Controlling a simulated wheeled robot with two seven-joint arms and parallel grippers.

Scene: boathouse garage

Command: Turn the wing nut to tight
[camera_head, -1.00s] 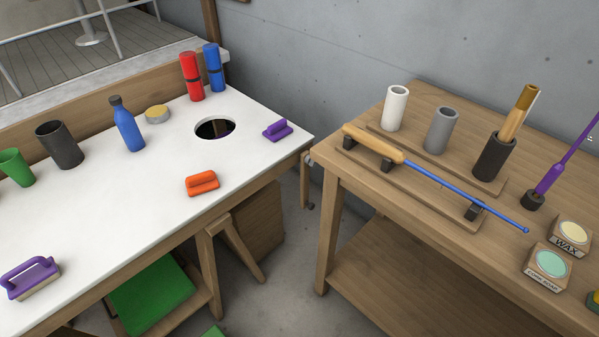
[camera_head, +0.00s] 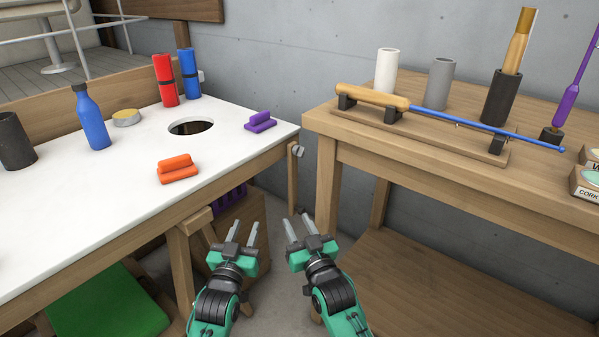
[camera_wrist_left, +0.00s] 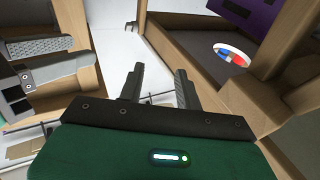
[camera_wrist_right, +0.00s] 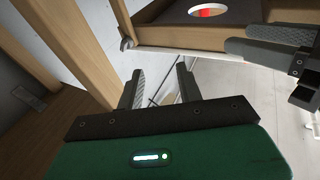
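The wing nut (camera_head: 297,150) is a small grey piece at the top of the white table's near right leg, just under the tabletop corner. It also shows in the right wrist view (camera_wrist_right: 127,43), beyond the fingers; its exact angle is too small to tell. My left gripper (camera_head: 243,229) is open and empty, below and left of the wing nut. My right gripper (camera_head: 299,219) is open and empty, below the wing nut and apart from it. Both grippers are side by side in the gap between the tables.
The white-topped table (camera_head: 70,215) stands left, with an orange block (camera_head: 177,170), a purple block (camera_head: 260,122) and a round hole near its right end. The wooden bench (camera_head: 400,150) with a blue rod (camera_head: 480,126) stands right. Floor shows between them.

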